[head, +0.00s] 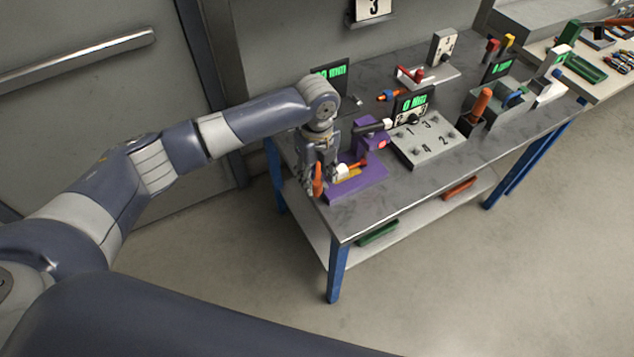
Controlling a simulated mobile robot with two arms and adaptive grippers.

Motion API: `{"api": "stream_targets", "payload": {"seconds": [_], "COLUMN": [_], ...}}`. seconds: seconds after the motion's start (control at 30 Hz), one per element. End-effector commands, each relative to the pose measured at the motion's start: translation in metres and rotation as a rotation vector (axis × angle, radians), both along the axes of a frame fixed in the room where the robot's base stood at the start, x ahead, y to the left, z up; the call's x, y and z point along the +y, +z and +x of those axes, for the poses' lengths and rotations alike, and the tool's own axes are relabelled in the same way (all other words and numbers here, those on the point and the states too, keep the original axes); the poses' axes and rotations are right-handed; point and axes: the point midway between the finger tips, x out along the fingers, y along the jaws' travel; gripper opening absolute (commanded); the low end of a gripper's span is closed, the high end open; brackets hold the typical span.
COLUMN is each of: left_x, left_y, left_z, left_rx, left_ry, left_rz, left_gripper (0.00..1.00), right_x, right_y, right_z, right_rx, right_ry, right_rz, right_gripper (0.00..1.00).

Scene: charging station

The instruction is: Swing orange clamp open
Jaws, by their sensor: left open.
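The orange clamp handle (318,180) shows at the left front end of the table, at a purple fixture (362,183). My left gripper (320,185) reaches down over this end of the fixture, with its jaws open around or right beside the orange handle. Whether the fingers touch the handle cannot be told at this size. A yellow-orange bar with a white part (347,174) lies across the fixture just right of the gripper. The gripper hides part of the clamp and its pivot. My right gripper is not in view.
A grey numbered panel (428,143) with a green display (411,105) stands right of the fixture. Another orange handle (480,105) rises from a grey block further right. The table's near edge (400,200) and the floor in front are clear. A door is at left.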

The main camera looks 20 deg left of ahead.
Motion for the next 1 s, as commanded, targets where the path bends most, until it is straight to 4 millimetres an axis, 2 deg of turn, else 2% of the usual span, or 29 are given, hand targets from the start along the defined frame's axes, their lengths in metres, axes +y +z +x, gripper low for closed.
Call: {"api": "stream_targets", "payload": {"seconds": [0.03, 0.2, 0.4, 0.57, 1.0], "left_x": [-0.001, -0.001, -0.001, -0.001, -0.001], "left_y": [0.013, 0.048, 0.074, 0.08, 0.08], "left_z": [0.001, 0.0, 0.0, -0.001, -0.001], "left_rx": [-0.005, -0.003, 0.0, 0.001, 0.001], "left_ry": [-0.002, -0.002, -0.002, -0.002, -0.002], "left_rz": [-0.002, 0.0, 0.0, 0.001, 0.0], "left_gripper": [0.44, 0.44, 0.44, 0.44, 0.44], "right_x": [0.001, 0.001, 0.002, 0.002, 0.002], "right_y": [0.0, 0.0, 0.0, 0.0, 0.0], "right_z": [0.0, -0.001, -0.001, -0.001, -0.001], "right_rx": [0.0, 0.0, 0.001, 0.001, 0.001], "right_ry": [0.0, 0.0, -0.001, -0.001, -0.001], "right_rz": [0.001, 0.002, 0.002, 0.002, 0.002], "right_gripper": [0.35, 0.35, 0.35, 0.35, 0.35]}}
